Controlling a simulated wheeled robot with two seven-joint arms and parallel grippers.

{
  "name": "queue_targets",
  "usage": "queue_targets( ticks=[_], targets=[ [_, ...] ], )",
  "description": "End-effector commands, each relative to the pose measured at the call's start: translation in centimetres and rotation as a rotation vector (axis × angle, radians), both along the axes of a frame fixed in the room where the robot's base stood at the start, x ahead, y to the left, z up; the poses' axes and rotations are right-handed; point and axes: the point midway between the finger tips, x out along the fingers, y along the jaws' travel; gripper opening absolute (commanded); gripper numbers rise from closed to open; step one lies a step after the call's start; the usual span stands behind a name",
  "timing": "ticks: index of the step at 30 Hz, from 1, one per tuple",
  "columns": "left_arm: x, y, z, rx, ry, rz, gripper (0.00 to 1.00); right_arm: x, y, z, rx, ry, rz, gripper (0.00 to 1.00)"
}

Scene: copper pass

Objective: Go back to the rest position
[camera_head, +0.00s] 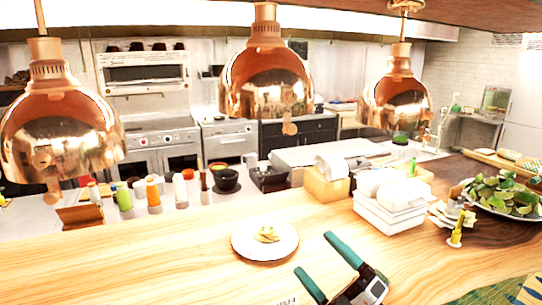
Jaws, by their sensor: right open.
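My right gripper (315,253) shows at the bottom of the head view, just right of centre. Its two teal-tipped fingers are spread apart with nothing between them. It is in front of and to the right of a white plate (264,253) with a small pale yellow-green food portion (267,234) on it. The plate lies on the wooden counter (160,262). My left gripper is not in view.
White stacked containers (390,212) stand behind the gripper to the right. A platter of limes (505,195) and a small yellow object (456,238) are farther right. Copper lamps (266,80) hang above. The counter's left front is clear.

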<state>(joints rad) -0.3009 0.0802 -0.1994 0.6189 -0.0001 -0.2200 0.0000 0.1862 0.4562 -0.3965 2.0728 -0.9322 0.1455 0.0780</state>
Motion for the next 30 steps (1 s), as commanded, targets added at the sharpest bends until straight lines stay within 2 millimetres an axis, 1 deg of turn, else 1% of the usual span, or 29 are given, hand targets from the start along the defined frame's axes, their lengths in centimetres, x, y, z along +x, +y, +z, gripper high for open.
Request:
queue_targets(
  ticks=[1, 2, 3, 4, 5, 6, 7, 8, 9, 10, 11, 12, 14, 15, 17, 18, 20, 21, 23, 24, 28, 29, 30],
  targets=[
    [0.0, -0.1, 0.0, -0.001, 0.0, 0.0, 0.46, 0.2, -1.6, -0.9, 0.114, 0.099, -0.078, 1.0],
    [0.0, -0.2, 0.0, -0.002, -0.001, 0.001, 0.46, 0.4, -2.8, -1.6, 0.18, 0.161, -0.13, 1.0],
    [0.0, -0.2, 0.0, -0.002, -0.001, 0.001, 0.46, 0.6, -4.3, -2.7, 0.262, 0.25, -0.199, 1.0],
    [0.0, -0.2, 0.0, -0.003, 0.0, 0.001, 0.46, 0.6, -5.5, -3.8, 0.321, 0.32, -0.251, 1.0],
    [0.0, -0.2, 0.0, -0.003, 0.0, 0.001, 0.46, 0.5, -6.6, -5.1, 0.374, 0.391, -0.303, 1.0],
    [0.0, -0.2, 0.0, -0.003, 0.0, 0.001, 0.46, 0.1, -8.0, -6.9, 0.443, 0.492, -0.372, 1.0],
    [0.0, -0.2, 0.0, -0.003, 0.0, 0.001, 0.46, -0.3, -9.0, -8.5, 0.49, 0.571, -0.423, 1.0],
    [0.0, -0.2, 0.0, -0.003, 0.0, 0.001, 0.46, -0.9, -9.9, -10.2, 0.534, 0.652, -0.473, 1.0],
    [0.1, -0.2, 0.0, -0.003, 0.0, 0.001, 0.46, -1.9, -10.9, -12.5, 0.587, 0.762, -0.539, 1.0],
    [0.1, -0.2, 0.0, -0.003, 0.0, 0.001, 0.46, -2.9, -11.6, -14.3, 0.623, 0.85, -0.588, 1.0],
    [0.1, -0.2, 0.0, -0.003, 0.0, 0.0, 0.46, -4.0, -12.1, -16.0, 0.655, 0.934, -0.633, 1.0],
    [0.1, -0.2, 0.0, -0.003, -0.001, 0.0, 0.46, -5.6, -12.6, -18.2, 0.689, 1.043, -0.689, 1.0],
    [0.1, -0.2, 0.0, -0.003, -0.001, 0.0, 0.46, -8.1, -13.1, -21.0, 0.725, 1.193, -0.762, 1.0],
    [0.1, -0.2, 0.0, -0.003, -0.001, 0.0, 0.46, -9.8, -13.2, -22.5, 0.741, 1.281, -0.802, 1.0],
    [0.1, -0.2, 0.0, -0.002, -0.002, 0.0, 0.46, -12.1, -13.2, -24.3, 0.757, 1.398, -0.851, 1.0],
    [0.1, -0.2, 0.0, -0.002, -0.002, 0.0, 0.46, -13.6, -13.2, -25.3, 0.764, 1.469, -0.88, 1.0],
    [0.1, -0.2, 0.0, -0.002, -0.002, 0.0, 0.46, -15.7, -13.0, -26.5, 0.769, 1.567, -0.917, 1.0],
    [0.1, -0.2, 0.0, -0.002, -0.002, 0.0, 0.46, -17.1, -12.9, -27.2, 0.771, 1.629, -0.938, 1.0],
    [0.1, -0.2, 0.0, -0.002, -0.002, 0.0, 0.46, -19.1, -12.6, -28.1, 0.769, 1.716, -0.967, 1.0],
    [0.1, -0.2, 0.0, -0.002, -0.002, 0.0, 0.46, -20.4, -12.4, -28.6, 0.767, 1.772, -0.985, 1.0],
    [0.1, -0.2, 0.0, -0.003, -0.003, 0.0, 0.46, -24.6, -11.7, -29.6, 0.749, 1.943, -1.033, 1.0],
    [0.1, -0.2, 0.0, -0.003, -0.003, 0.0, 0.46, -25.4, -11.6, -29.8, 0.744, 1.98, -1.044, 1.0],
    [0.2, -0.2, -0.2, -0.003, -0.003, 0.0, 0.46, -24.6, -11.6, -31.3, 0.74, 1.971, -1.045, 1.0]
  ],
)
